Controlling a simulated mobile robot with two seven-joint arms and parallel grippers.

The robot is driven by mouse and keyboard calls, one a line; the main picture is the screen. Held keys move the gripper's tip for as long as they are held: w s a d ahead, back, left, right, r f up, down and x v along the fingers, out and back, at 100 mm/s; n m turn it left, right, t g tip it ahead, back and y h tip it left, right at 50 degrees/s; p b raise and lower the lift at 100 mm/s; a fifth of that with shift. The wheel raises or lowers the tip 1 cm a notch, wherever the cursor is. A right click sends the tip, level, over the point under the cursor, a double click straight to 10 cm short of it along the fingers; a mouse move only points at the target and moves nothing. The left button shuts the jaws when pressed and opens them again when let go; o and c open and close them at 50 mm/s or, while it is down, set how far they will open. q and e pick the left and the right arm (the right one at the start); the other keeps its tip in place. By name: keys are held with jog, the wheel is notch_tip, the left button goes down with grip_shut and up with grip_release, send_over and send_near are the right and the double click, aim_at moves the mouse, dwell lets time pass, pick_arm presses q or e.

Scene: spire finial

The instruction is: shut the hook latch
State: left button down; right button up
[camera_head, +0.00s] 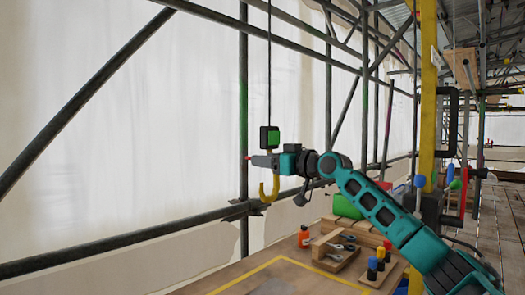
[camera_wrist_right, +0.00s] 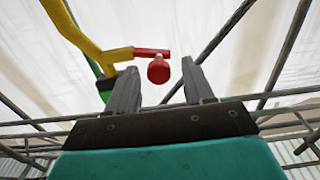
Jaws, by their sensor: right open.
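A yellow hook (camera_head: 269,190) hangs below a black and green block (camera_head: 269,137) on a cable in the head view. The yellow hook (camera_wrist_right: 85,38) also shows at the upper left of the right wrist view. A red latch bar (camera_wrist_right: 150,52) juts sideways from it, with a red knob (camera_wrist_right: 158,72) at its end. My right gripper (camera_head: 262,161) is open beside the hook, below the block. In the wrist view its fingers stand on either side of the knob, with gaps visible. The gripper hides part of the hook and latch in the head view.
Scaffold tubes (camera_head: 244,110) stand close behind the hook, before pale sheeting. Below right, a wooden table (camera_head: 272,280) holds an orange bottle (camera_head: 304,236), a wooden tool block (camera_head: 325,243) and several coloured pegs. A yellow post (camera_head: 428,90) rises at the right.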

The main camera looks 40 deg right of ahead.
jog(key=shift+w, duration=1.1)
jog(key=shift+c, duration=0.4)
grip_shut()
